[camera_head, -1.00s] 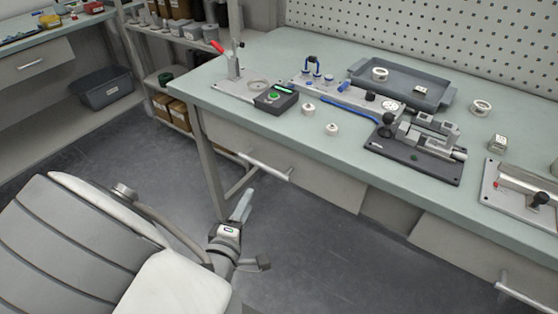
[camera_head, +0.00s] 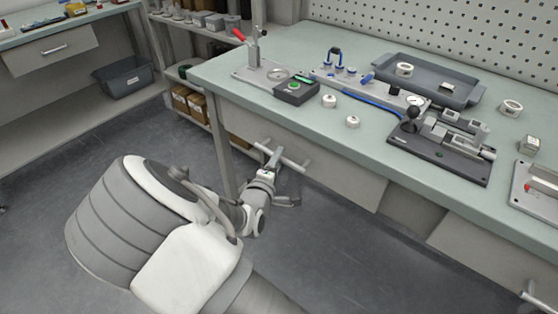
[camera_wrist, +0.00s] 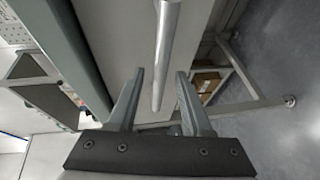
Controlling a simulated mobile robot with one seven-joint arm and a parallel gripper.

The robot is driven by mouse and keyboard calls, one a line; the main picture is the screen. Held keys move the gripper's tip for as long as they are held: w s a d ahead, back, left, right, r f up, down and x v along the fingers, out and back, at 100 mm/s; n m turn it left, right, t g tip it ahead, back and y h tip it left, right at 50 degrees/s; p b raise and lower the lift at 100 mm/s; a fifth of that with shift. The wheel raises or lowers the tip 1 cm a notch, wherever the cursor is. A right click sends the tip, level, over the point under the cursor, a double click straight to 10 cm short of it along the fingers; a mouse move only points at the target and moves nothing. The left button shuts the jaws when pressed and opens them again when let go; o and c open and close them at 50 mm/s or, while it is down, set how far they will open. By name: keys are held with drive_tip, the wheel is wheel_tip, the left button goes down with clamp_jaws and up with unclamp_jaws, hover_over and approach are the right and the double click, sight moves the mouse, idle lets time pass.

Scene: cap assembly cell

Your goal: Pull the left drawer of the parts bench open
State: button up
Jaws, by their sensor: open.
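The left drawer (camera_head: 330,172) of the parts bench (camera_head: 300,122) looks closed, its grey front lying under the bench top. Its bar handle (camera_head: 292,163) runs along the front. My gripper (camera_head: 272,156) is at the left part of this handle in the head view. In the wrist view my gripper (camera_wrist: 158,92) is open, and the handle (camera_wrist: 165,50) runs lengthwise into the space between the two fingers. The fingers are apart from each other with nothing clamped. I cannot tell whether either finger touches the bar.
A second drawer (camera_head: 490,252) with its own handle sits at the right of the bench. A bench leg (camera_head: 226,165) stands just left of my gripper. Fixtures and a grey tray (camera_head: 462,97) are on the top. The floor in front is clear.

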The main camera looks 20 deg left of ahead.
drive_tip(key=shift+w+f, duration=0.1)
drive_tip(key=shift+w, duration=0.8)
drive_tip(key=shift+c, duration=0.3)
clamp_jaws()
idle(0.6)
